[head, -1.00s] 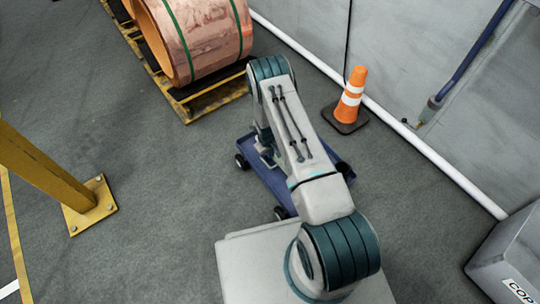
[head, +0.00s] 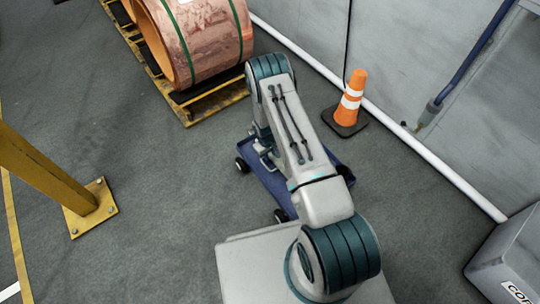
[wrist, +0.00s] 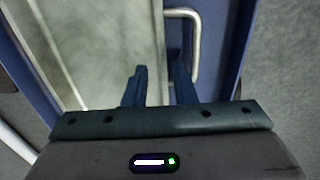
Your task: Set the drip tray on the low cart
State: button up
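The drip tray (wrist: 95,45) is a pale metal pan with a silver bar handle (wrist: 195,42) on its right side in the wrist view. It lies within the blue rim of the low cart (wrist: 233,45). In the head view the blue cart (head: 268,182) is on the floor beneath my arm, which hides most of it and the tray. My gripper (wrist: 161,68) has two dark blue fingers, apart, over the tray's right edge and left of the handle. I see no contact between the fingers and the handle.
An orange cone (head: 350,105) stands right of the cart. A copper coil (head: 195,40) sits on a yellow pallet (head: 210,103) behind it. A yellow post (head: 50,165) is at left, a grey box (head: 510,255) at right. The floor left of the cart is clear.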

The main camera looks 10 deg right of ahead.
jog(key=s+a+r+m+p, duration=0.1)
jog(key=s+r, duration=0.2)
jog(key=r, duration=1.5)
jog(key=s+r+m+p, duration=0.1)
jog(key=s+r+p, duration=0.15)
jog(key=r, duration=1.65)
jog(key=s+r+m, duration=0.1)
jog(key=s+r, duration=0.7)
jog(key=s, duration=0.3)
jog(key=s+r+m+y, duration=0.1)
jog(key=s+r, duration=0.7)
jog(key=s, duration=0.3)
jog(key=shift+s+a+t+b, duration=0.3)
jog(key=shift+a, duration=0.1)
